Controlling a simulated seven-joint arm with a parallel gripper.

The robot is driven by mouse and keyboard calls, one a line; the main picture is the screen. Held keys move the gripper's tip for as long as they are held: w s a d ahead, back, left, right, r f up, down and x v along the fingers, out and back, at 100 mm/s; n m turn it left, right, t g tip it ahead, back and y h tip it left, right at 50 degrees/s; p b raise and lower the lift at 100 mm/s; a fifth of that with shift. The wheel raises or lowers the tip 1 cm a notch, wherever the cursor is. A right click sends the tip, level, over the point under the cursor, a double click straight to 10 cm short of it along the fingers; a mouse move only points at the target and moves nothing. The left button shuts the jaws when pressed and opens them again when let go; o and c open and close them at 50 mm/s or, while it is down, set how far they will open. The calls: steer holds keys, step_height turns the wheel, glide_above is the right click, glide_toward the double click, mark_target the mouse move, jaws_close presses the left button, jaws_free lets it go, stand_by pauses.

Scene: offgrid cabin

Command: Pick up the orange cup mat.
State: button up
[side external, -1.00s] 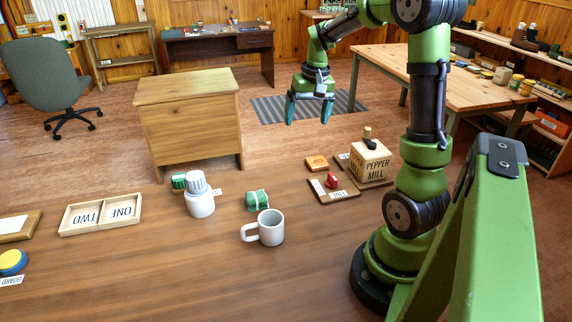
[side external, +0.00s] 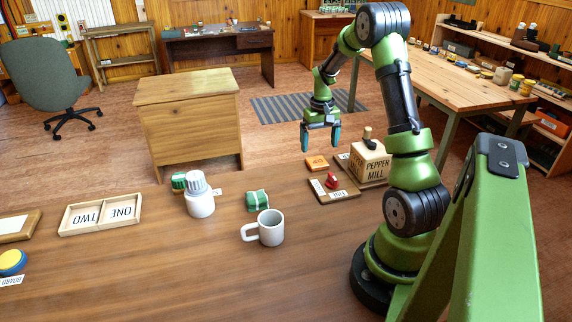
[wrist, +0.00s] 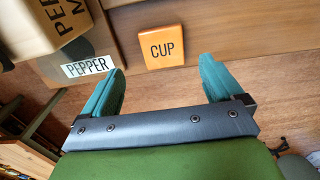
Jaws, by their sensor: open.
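The orange cup mat (side external: 317,163) lies flat on the wooden table near its far edge, left of the pepper mill block. In the wrist view the mat (wrist: 162,47) shows the word CUP and lies beyond my fingertips, between their lines. My gripper (side external: 321,146) is above and just behind the mat, pointing down, with its fingers apart and nothing between them. In the wrist view my gripper (wrist: 162,75) shows two spread teal fingers, apart from the mat.
The pepper mill block (side external: 370,162) stands on a wooden board close to the mat's right. A board with a red object (side external: 332,181) lies just in front. A grey mug (side external: 270,228), a green-wrapped item (side external: 257,200) and a white jar (side external: 200,198) stand further left.

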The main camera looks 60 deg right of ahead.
mark_target(317, 161)
steer(key=f, duration=0.5)
steer(key=shift+a+f, duration=0.25)
steer(key=shift+f, duration=0.15)
steer(key=c, duration=1.1)
